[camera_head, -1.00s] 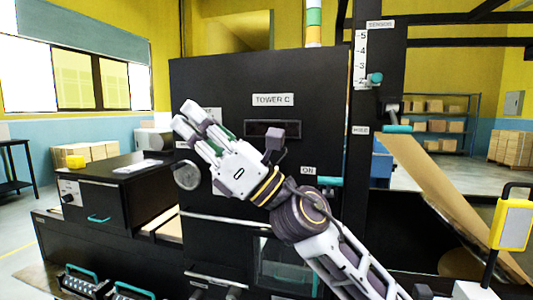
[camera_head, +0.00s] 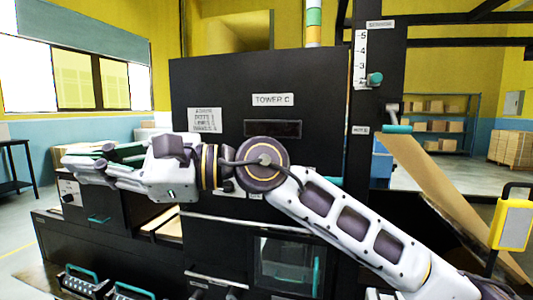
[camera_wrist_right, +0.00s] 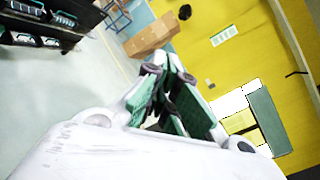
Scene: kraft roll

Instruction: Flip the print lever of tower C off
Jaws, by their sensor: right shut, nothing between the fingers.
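Tower C is a tall black cabinet (camera_head: 220,85) with a white TOWER C label (camera_head: 273,100) and a dark slot below it. A teal handle end (camera_head: 336,181) shows at its right edge, beside where the ON label is. My right arm covers most of that spot, so the lever's position cannot be told. My right gripper (camera_head: 80,168) is shut and empty, left of the tower and pointing left, away from the handle. It also shows in the right wrist view (camera_wrist_right: 168,75) with its fingers together. My left gripper is not in view.
A notice sheet (camera_head: 204,120) is on the tower's left front. A numbered scale (camera_head: 361,60) with a teal knob (camera_head: 375,79) stands right of it. A sloping brown sheet (camera_head: 450,200) is at right. A low black unit (camera_head: 70,235) lies left. Shelving (camera_head: 435,125) stands behind.

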